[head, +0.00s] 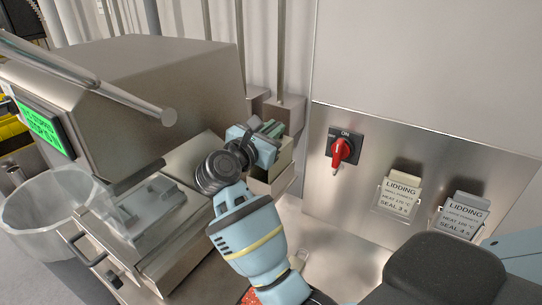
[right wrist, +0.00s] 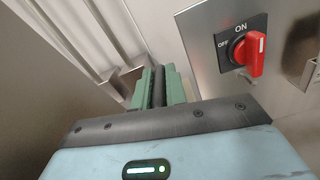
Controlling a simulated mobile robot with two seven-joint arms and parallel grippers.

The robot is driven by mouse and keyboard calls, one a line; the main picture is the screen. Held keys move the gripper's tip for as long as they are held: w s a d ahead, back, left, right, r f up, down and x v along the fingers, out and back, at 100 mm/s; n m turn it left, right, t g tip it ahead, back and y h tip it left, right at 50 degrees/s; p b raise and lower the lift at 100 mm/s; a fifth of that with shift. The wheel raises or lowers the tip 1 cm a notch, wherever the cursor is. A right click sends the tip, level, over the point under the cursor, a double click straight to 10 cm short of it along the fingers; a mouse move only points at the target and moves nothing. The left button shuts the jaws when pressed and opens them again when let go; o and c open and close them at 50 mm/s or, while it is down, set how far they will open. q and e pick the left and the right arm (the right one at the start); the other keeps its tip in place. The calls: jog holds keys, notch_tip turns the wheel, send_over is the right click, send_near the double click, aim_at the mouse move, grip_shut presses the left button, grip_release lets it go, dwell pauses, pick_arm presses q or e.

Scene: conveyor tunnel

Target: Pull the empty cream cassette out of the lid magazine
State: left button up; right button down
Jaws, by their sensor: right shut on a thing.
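The cream cassette (head: 285,160) shows as a pale, box-like shape beside the metal lid magazine (head: 287,113) at the machine's back right corner. In the right wrist view, only a small cream patch (right wrist: 189,89) shows beside the fingers. My right gripper (head: 270,130) reaches in from below with its green fingers at the cassette's upper part. The grip point and the cassette's inside are mostly hidden by my gripper and wrist. My left gripper is not in view.
A steel machine with a green screen (head: 45,128) and a long handle (head: 100,85) stands left. A clear round bin (head: 50,205) is beside it. A red switch (head: 342,150) and two lidding cards, cream (head: 400,190) and grey (head: 460,217), are on the steel panel at right.

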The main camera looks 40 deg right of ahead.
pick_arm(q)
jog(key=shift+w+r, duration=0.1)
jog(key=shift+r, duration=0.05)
pick_arm(e)
jog(key=shift+r, duration=0.25)
